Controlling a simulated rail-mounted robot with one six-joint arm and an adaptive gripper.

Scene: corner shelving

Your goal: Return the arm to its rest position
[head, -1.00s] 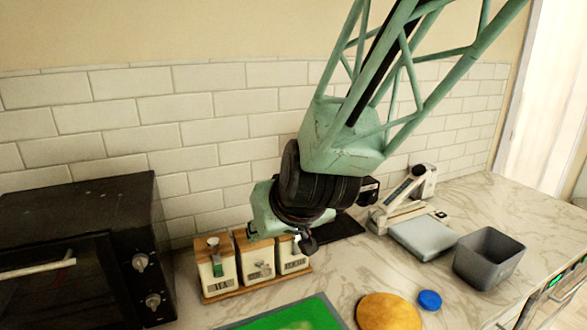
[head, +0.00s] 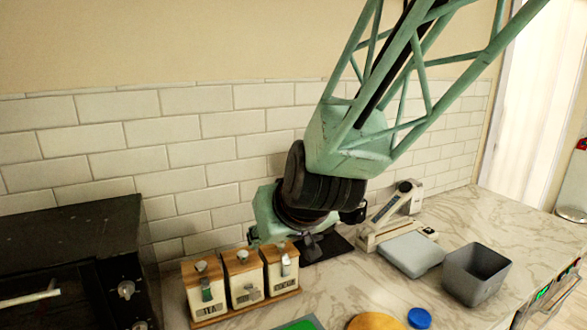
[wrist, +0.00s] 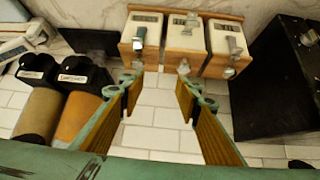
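My gripper (wrist: 160,84) is open in the wrist view, its two wood-coloured finger pads apart with only tiled wall seen between them. In the head view my gripper (head: 312,244) hangs from the green arm near the back wall, above and behind the right end of the canister row. It is mostly hidden there by the wrist. Nothing is held.
Three labelled canisters (head: 245,278) stand on a wooden base beside a black oven (head: 70,270). Right of my gripper are a scale (head: 410,254) and a grey bin (head: 476,274).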

